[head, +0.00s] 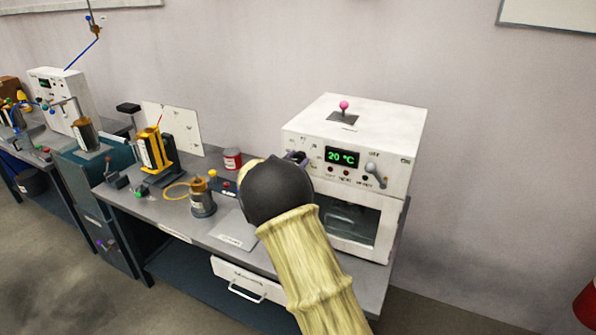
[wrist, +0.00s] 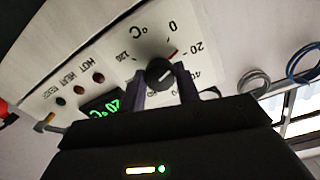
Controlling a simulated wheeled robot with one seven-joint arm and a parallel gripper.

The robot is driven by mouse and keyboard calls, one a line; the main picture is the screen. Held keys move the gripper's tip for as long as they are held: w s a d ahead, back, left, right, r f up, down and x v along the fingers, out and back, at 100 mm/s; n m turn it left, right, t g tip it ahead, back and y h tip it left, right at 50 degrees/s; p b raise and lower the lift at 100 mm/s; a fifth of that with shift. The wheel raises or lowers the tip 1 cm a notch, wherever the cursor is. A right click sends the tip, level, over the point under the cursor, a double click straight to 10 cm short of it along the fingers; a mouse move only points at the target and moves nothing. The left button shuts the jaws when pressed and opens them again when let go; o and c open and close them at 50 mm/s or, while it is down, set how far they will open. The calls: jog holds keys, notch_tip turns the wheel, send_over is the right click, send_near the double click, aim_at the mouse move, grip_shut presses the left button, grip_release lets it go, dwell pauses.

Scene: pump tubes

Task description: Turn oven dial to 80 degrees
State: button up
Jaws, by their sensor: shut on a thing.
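The white oven (head: 385,135) stands on the right end of the grey bench. Its green display (head: 342,157) reads 20 °C and also shows in the wrist view (wrist: 102,105). The black oven dial (wrist: 159,72) sits on a white panel with a printed scale; 0, 20 and 40 are readable. In the head view my gripper (head: 297,158) is at the oven's upper left front, and my arm hides the dial.
A silver lever (head: 375,171) sticks out right of the display. A pink-topped knob (head: 344,105) stands on the oven's top. A red can (head: 232,159), a brass-topped canister (head: 202,197) and a yellow-framed device (head: 155,150) stand on the bench to the left.

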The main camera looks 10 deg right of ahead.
jog(key=m+b, duration=0.5)
jog(key=b, duration=0.1)
jog(key=m+b, duration=0.5)
jog(key=b, duration=0.1)
jog(key=f+m+b, duration=0.1)
jog(key=m+b, duration=0.4)
jog(key=shift+y+b, duration=0.3)
jog(key=shift+b, duration=0.1)
jog(key=m+b, duration=0.3)
jog(key=b, duration=0.1)
jog(key=shift+d+m, duration=0.1)
jog(key=shift+m, duration=0.3)
jog(key=m+b, duration=0.4)
jog(key=shift+t, duration=0.3)
jog(key=m+b, duration=0.4)
jog(key=shift+m, duration=0.4)
jog(key=shift+r+m+b, duration=0.15)
jog(key=shift+m+b, duration=1.05)
jog(key=shift+r, duration=0.1)
